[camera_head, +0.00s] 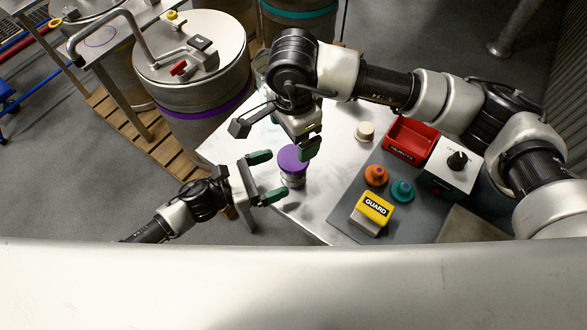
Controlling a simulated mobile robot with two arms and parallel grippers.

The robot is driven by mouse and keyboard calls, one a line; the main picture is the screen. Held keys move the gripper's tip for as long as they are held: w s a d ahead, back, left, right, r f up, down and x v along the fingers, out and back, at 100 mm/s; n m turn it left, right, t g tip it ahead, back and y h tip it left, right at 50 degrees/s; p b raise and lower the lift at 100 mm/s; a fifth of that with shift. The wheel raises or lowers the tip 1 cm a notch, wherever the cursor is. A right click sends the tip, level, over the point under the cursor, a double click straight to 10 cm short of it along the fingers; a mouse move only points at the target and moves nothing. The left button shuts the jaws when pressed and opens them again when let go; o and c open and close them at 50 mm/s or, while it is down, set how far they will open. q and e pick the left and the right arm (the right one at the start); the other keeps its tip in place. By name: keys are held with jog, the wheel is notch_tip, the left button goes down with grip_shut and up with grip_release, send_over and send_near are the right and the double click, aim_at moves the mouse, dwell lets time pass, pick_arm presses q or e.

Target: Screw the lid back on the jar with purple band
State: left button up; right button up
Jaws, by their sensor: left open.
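A small jar (293,181) stands on the light metal table, with a flat purple round top (292,159) over it. I cannot tell whether this top is a separate lid or how it is seated. My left gripper (267,177) is open just left of the jar, its green-tipped fingers pointing toward it and nothing visible between them. My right gripper (308,146) hangs just above and behind the purple top, green fingertips pointing down. Its fingers overlap in this view, so its opening is hidden. No held thing shows in it.
Right of the jar, a grey panel carries a yellow GUARD block (371,209), orange (376,175) and teal (401,190) knobs, a red tray (411,140) and a white dial box (453,164). A beige knob (365,131) stands behind. A large purple-banded drum (205,112) stands back left.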

aim_at(292, 167)
pick_arm(q)
jog(key=shift+x, duration=2.55)
jog(key=shift+c, duration=0.4)
jog(key=c, duration=1.2)
grip_shut()
pick_arm(e)
jog(key=shift+c, duration=1)
jog(key=shift+a+r+n, duration=0.1)
jog(key=shift+a+n, duration=0.05)
jog(key=shift+n, duration=1.95)
